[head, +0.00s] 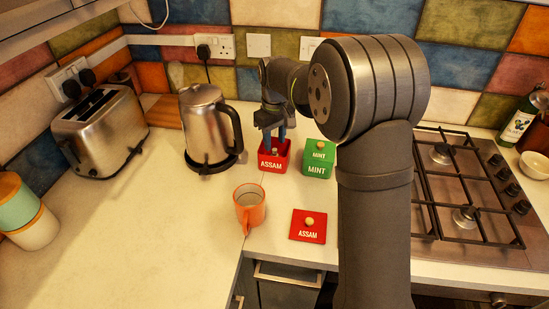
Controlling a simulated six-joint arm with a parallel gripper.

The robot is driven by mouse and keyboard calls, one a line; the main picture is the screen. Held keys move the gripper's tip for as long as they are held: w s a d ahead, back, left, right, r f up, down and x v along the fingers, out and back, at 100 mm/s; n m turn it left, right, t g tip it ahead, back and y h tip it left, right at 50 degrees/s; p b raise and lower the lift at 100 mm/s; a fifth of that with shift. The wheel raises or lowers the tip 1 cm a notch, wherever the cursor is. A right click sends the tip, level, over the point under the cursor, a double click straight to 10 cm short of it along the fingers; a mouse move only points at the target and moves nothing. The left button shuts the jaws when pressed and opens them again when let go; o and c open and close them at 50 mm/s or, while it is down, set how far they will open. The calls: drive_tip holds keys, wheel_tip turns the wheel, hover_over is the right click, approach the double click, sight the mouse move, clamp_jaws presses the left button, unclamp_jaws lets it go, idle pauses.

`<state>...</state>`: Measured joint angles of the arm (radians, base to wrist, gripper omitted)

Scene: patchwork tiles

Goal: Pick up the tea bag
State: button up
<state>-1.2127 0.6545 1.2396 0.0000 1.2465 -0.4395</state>
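A red box marked ASSAM (272,164) stands open on the counter below my gripper. Its lid, a red square marked ASSAM with a round knob (308,227), lies flat on the counter nearer the front. My gripper (274,141) points down at the box, its two blue fingers apart with a gap between them. The fingertips are at or just inside the box opening. A small pale spot shows between and below them; it may be a tea bag, but it is too small to tell. Most of the box's inside is hidden.
A lidded green MINT box (319,160) stands close on the right. An orange mug (249,207) is in front, a steel kettle (205,125) to the left, a toaster (101,130) farther left. A gas hob (465,190) lies right.

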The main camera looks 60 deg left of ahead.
sight(274, 149)
drive_tip(key=shift+f, duration=1.6)
clamp_jaws()
drive_tip(key=shift+r, duration=0.15)
